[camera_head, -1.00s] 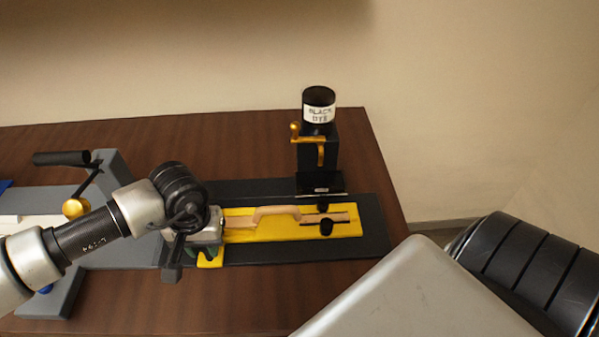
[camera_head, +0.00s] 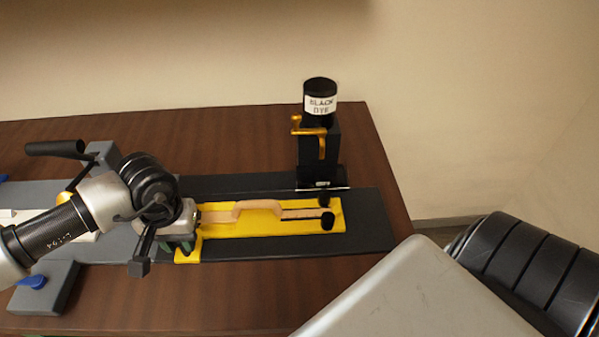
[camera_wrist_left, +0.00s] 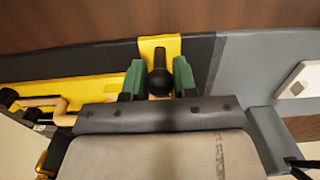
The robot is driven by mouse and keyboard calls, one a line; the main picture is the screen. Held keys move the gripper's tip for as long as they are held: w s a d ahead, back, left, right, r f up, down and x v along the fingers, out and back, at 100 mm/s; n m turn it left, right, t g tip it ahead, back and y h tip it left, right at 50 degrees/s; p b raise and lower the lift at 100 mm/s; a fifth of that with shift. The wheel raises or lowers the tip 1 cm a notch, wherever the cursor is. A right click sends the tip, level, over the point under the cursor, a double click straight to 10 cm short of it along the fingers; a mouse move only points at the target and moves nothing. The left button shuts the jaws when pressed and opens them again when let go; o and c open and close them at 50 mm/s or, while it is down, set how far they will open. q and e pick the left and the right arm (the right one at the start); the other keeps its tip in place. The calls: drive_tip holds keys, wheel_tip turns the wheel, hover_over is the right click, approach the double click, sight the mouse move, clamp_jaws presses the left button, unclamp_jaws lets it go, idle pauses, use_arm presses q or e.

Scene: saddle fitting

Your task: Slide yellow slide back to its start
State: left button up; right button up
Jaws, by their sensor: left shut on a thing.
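The yellow slide (camera_head: 320,218) lies on a black track (camera_head: 372,222) and carries a tan wooden piece with a raised handle (camera_head: 258,205) and two black knobs at its right end. My left gripper (camera_head: 180,243) is at the slide's left end. In the left wrist view, the green fingertips of my left gripper (camera_wrist_left: 158,80) are shut around a black knob (camera_wrist_left: 158,80) standing on the yellow slide (camera_wrist_left: 105,88). No right gripper fingers are in view.
A black dye bottle (camera_head: 320,104) sits on a black stand (camera_head: 320,160) with a brass lever (camera_head: 309,127), behind the track's right part. A grey fixture with a black-handled crank (camera_head: 54,148) stands at the left. Bare wooden table (camera_head: 250,290) lies in front.

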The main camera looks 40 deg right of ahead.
use_arm(q)
drive_tip(key=shift+w+a+f+b, duration=0.1)
drive_tip(key=shift+w+a+b, duration=0.25)
drive_tip(key=shift+a+b, duration=0.1)
drive_tip(key=shift+w+a, duration=0.15)
drive_tip(key=shift+a, duration=0.1)
drive_tip(key=shift+w+a+b, duration=0.8)
drive_tip(key=shift+a+b, duration=0.05)
drive_tip(key=shift+a, duration=0.3)
drive_tip(key=shift+w+a+r, duration=0.15)
drive_tip(key=shift+w+r, duration=0.05)
drive_tip(key=shift+r, duration=0.05)
drive_tip(key=shift+o, duration=0.7)
drive_tip(key=shift+w+a, duration=0.15)
drive_tip(key=o, duration=0.6)
drive_tip(key=shift+a, duration=0.1)
drive_tip(key=shift+c, duration=0.2)
drive_tip(key=shift+a, duration=0.1)
drive_tip(key=shift+f, duration=0.15)
